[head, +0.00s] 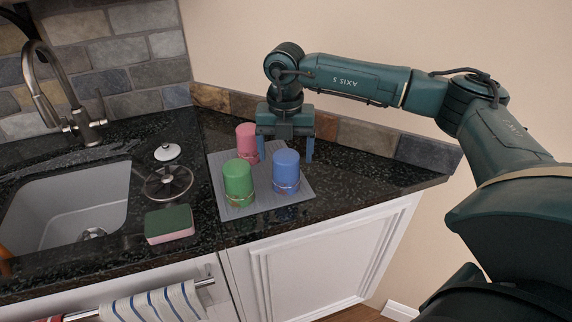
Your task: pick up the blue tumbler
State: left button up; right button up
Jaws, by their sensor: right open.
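A blue tumbler (286,172) stands, closed end up, on a grey mat (238,211) on the dark counter. A green tumbler (238,182) stands to its left and a pink tumbler (246,141) behind, both on the same mat. My right gripper (285,152) is open and points down above and behind the blue tumbler. One finger shows to the left, by the pink tumbler, and one to the right. The blue tumbler's top overlaps the gap between them in the picture. I cannot tell whether the gripper touches anything. My left gripper is out of view.
A sink (65,205) with a tall faucet (52,95) is on the left. A stone-tiled wall edge (340,132) runs close behind. The counter right of the mat is clear.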

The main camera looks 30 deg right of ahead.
aim_at(286, 169)
notch_tip(286, 169, down, 6)
jog(key=shift+d+r+p, duration=0.1)
jog(key=shift+r+p, duration=0.05)
jog(key=shift+p, duration=0.65)
jog(key=shift+c, duration=0.2)
jog(key=shift+r, duration=0.1)
jog(key=c, duration=1)
